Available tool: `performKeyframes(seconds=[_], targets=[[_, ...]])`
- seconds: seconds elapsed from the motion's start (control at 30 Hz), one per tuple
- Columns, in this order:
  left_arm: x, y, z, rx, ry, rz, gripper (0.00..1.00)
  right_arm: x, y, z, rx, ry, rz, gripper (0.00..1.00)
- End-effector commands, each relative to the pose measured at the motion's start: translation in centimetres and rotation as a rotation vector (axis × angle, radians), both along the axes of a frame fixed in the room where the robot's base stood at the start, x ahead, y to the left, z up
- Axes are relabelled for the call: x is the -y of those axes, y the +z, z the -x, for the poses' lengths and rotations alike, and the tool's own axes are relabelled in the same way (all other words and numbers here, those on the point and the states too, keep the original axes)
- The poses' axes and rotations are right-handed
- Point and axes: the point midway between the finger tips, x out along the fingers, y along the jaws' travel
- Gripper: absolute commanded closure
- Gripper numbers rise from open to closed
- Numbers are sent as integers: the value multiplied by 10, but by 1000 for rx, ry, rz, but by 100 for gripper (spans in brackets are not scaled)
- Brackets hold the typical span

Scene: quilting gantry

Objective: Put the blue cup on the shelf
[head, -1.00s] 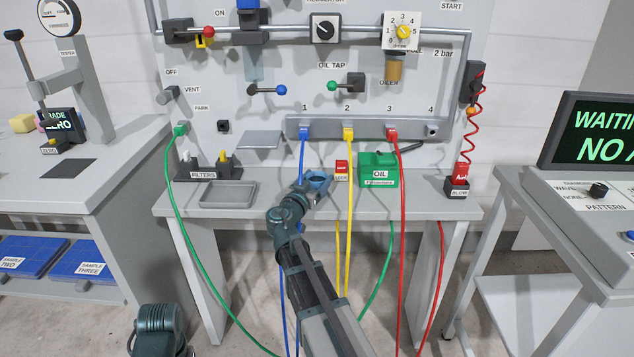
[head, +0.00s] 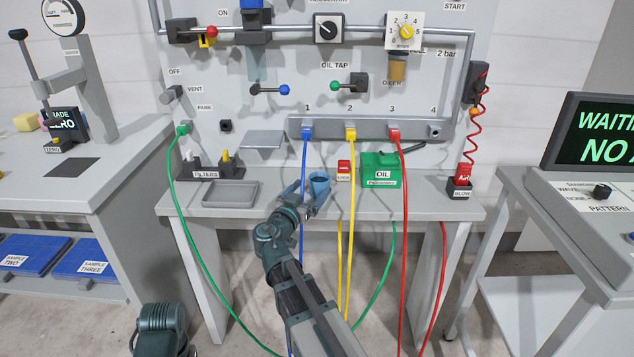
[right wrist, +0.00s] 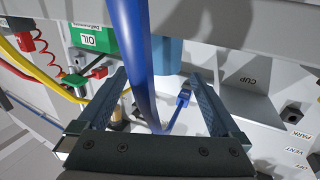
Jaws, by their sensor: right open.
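The blue cup (head: 319,181) stands upright near the front edge of the bench, left of the red block. In the right wrist view the cup (right wrist: 168,65) shows beyond the fingers, partly hidden by a blue hose. My right gripper (head: 305,193) is open, just in front of the cup, and nothing is gripped. In the right wrist view its fingers (right wrist: 157,80) are spread with the blue hose crossing between them in the picture. The shelf (head: 264,139) is a small empty grey ledge on the back panel; its label CUP shows in the right wrist view (right wrist: 262,100). My left gripper is out of view.
The blue hose (head: 304,155) hangs from port 1 close to my right gripper. Yellow (head: 351,180) and red (head: 404,190) hoses hang further right. A green oil box (head: 381,169), red block (head: 344,167), grey tray (head: 230,194) and filters stand (head: 212,172) occupy the bench.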

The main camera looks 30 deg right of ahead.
Motion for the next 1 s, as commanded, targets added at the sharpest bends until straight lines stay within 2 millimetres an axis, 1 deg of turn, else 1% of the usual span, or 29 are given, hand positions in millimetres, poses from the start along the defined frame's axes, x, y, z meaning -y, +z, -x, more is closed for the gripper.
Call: performKeyframes(seconds=[0.03, 0.2, 0.4, 0.83, 0.93, 1.0], targets=[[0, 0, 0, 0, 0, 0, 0, -9, 0, 9, 0, 2, 0, 0], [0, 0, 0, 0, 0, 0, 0, -31, 0, 24, 0, 2, 0, 0], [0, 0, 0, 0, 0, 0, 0, -43, 0, 32, 0, 0, 0, 0], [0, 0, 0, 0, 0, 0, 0, -43, 0, 31, 0, -1, 0, 0], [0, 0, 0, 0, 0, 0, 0, -37, 0, 26, 0, -3, 0, 0], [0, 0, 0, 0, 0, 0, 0, -30, 0, 21, 0, -4, 0, 0]])
